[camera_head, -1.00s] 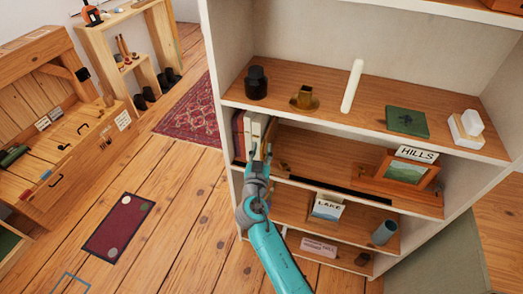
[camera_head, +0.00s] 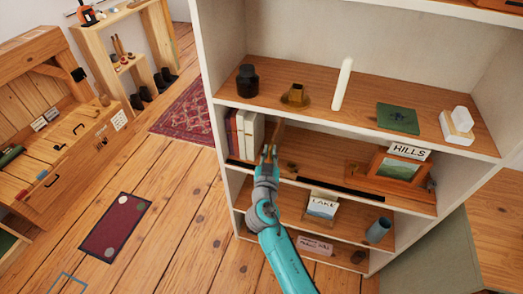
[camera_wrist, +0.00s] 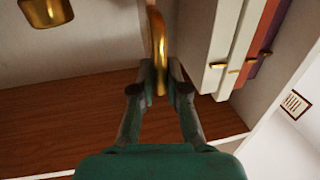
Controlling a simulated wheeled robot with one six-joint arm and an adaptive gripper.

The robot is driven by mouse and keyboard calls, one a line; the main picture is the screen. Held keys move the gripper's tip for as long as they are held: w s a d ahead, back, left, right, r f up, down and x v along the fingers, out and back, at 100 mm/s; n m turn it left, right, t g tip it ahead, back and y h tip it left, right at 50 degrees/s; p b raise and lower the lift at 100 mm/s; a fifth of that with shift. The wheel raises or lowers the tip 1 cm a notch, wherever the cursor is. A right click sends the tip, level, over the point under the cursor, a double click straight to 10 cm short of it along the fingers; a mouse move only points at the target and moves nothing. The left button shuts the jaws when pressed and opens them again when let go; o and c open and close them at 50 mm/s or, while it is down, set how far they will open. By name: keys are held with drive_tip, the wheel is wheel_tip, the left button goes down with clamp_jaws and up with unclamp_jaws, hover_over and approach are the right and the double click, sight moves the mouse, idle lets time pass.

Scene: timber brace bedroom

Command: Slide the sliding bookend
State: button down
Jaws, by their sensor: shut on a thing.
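The sliding bookend (camera_head: 278,136) shows as a narrow upright wooden piece on the second shelf, just right of a short row of books. Its brass handle (camera_wrist: 158,45) stands between my fingers in the wrist view. My gripper (camera_head: 268,152) is at the front of that shelf, right of the books; it also shows in the wrist view (camera_wrist: 160,78). It is shut on the brass handle. My fingers hide part of the bookend's lower front. The books (camera_head: 243,132) stand upright against the left side; in the wrist view they appear on the right (camera_wrist: 240,45).
A dark slot (camera_head: 340,189) runs along the shelf front to the right. A framed picture (camera_head: 400,168) with a "HILLS" sign stands farther right. The shelf (camera_head: 330,160) between is mostly clear. The upper shelf holds a dark jar (camera_head: 247,80) and a white candle (camera_head: 343,84).

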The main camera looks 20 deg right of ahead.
drive_tip(key=s+d, duration=0.7)
drive_tip(key=d, duration=0.3)
drive_tip(key=shift+s+r, duration=0.15)
drive_tip(key=shift+r, duration=0.1)
drive_tip(key=shift+d, duration=0.1)
drive_tip(key=c, duration=1.2)
unclamp_jaws()
drive_tip(key=shift+r, duration=0.1)
drive_tip(key=shift+s+f, duration=0.1)
drive_tip(key=shift+f, duration=0.1)
drive_tip(key=v, duration=1.2)
drive_tip(key=shift+r, duration=0.1)
